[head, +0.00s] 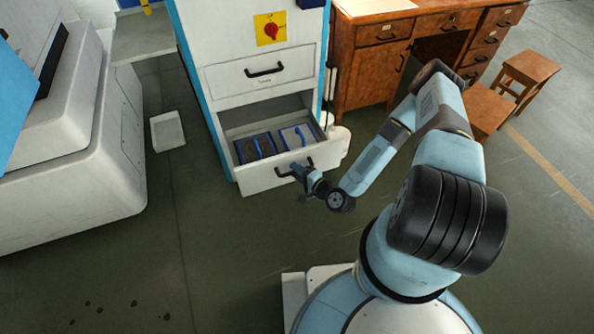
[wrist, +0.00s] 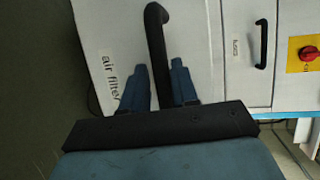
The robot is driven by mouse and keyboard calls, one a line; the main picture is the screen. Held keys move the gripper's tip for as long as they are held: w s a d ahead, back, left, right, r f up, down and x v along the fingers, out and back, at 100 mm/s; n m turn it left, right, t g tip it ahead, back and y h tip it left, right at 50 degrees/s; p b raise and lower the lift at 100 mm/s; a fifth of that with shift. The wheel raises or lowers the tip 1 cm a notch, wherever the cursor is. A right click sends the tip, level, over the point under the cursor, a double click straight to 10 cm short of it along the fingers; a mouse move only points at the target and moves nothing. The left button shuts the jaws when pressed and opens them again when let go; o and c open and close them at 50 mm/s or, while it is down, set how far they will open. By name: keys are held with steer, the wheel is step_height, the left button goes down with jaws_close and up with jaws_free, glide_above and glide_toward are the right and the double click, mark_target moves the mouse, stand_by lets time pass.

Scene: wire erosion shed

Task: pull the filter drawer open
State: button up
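The filter drawer (head: 262,181) is the lower drawer of the white cabinet (head: 213,45) in the head view. In the head view my gripper (head: 299,170) is at the drawer front, partly covering the handle.
A closed upper drawer (head: 262,75) and a red rotary switch on a yellow plate (head: 270,29) are above. A white tray (head: 167,131) lies on the floor to the left. A wooden desk (head: 360,60) and stool (head: 530,68) stand to the right. Floor before the drawer is clear.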

steer(key=shift+o, duration=1.4)
steer(key=v, duration=1.3)
steer(key=shift+s+d, duration=0.25)
